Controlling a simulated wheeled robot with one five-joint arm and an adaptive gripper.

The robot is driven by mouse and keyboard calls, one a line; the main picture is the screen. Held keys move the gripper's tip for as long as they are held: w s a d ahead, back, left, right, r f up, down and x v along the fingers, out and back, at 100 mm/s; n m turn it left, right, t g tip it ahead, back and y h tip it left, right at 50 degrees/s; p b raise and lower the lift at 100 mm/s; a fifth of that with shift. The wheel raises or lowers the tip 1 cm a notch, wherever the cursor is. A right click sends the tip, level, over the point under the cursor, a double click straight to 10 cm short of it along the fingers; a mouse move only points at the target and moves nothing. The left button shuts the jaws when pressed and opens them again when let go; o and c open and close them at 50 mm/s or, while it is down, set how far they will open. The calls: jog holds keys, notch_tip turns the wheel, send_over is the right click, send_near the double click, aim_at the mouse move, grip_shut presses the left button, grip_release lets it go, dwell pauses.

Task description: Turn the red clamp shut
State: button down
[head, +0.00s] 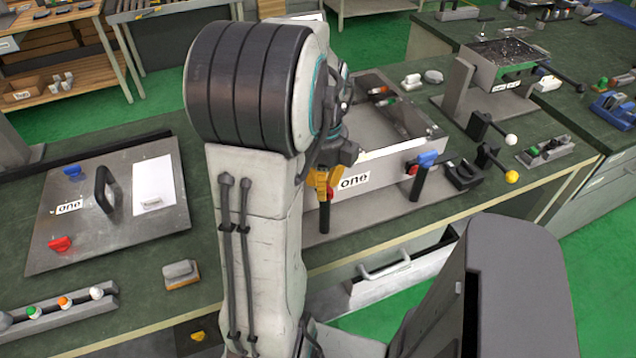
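The grey metal box (384,184) with a "one" label stands on the green workbench, partly hidden behind my arm. A small red part (330,193), which looks like the red clamp, shows at the box's front left, mostly covered by my gripper. A black handle (325,216) hangs upright below it. My gripper (321,190), with orange-yellow fingers, points down at this red part. I cannot tell whether it touches it or whether the fingers are open. A blue clamp (428,159) with a black handle hanging down is at the box's front right, with a bit of red beside it.
A flat metal lid (110,225) with a black handle, blue and red pieces and a "one" label lies at left. Black levers with white (511,139) and yellow (511,177) knobs stand right of the box. An open drawer (390,275) sticks out below the bench edge.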

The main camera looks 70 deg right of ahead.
jog(key=shift+f+m, duration=0.1)
jog(key=shift+m, duration=0.5)
jog(key=c, duration=1.1)
grip_release()
jog(key=shift+o, duration=0.2)
jog(key=shift+d, duration=0.1)
notch_tip(320, 180, up, 12)
dwell(0.4)
